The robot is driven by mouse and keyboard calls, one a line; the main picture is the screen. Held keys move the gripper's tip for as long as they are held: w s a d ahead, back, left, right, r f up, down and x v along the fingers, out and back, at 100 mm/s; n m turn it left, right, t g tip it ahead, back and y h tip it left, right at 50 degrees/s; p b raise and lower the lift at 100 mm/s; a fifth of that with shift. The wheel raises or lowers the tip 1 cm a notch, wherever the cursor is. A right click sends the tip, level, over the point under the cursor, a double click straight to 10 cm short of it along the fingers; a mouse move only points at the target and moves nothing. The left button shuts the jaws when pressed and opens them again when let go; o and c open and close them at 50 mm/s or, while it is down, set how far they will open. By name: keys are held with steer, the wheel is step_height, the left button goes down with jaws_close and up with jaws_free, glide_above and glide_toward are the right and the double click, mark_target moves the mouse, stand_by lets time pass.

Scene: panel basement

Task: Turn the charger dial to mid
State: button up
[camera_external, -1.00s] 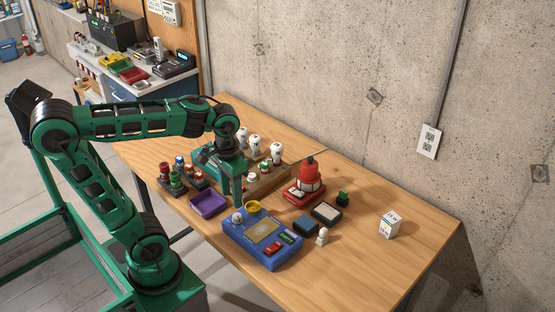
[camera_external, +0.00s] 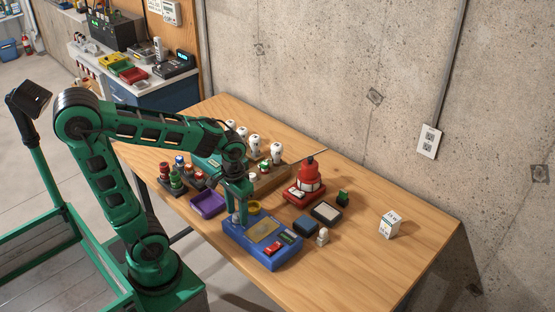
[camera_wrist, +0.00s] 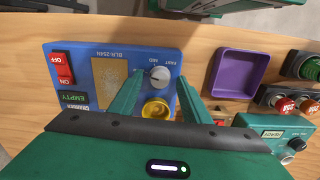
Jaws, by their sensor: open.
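The charger is a blue box (camera_external: 277,256) near the table's front edge; it also shows upside down in the wrist view (camera_wrist: 97,62). Its grey-white round dial (camera_wrist: 160,76) sits near one corner, beside FAST and MID labels. I cannot tell clearly which label its pointer faces. My gripper (camera_external: 240,218) is open and points down over that corner, hiding most of the dial in the external view. In the wrist view my gripper's fingertips (camera_wrist: 159,79) lie on either side of the dial, apart from it as far as I can tell.
A yellow round part (camera_wrist: 155,109) sits on the charger close to the dial. A red switch (camera_wrist: 62,67) is at the charger's other end. A purple tray (camera_external: 208,204) lies left of the charger, with small jars behind. A red device (camera_external: 305,187) stands behind right.

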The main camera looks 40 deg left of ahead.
steer(key=shift+f, duration=0.1)
steer(key=c, duration=1)
steer(key=shift+c, duration=0.2)
steer(key=shift+m, duration=0.3)
steer(key=m, duration=1)
